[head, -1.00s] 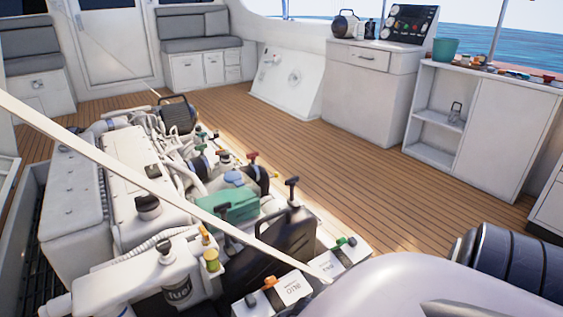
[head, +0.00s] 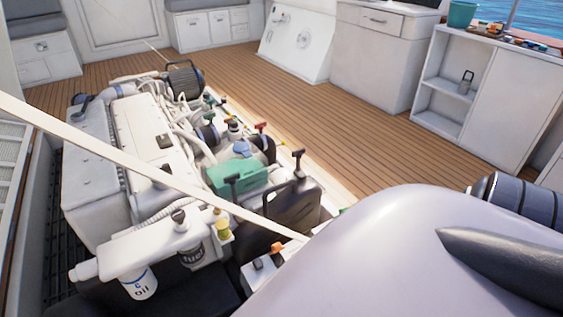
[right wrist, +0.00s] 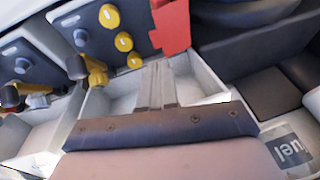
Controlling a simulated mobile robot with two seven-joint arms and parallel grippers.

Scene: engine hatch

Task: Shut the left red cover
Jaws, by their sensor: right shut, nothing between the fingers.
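A red cover (right wrist: 172,25) shows at the top of the right wrist view, beside a dark panel (right wrist: 118,35) with yellow round caps; I cannot tell whether it is the left one. My right gripper (right wrist: 158,68) is shut and empty. Its fingertips are just below the red cover in the picture; whether they touch it is unclear. In the head view an orange part (head: 277,248) shows on a pale box near the bottom centre, partly hidden by my right arm. My left gripper is not in view.
A black canister (head: 294,205), a green part (head: 236,174) and the white engine block (head: 150,150) crowd the hatch. Wooden floor (head: 330,125) beyond is clear.

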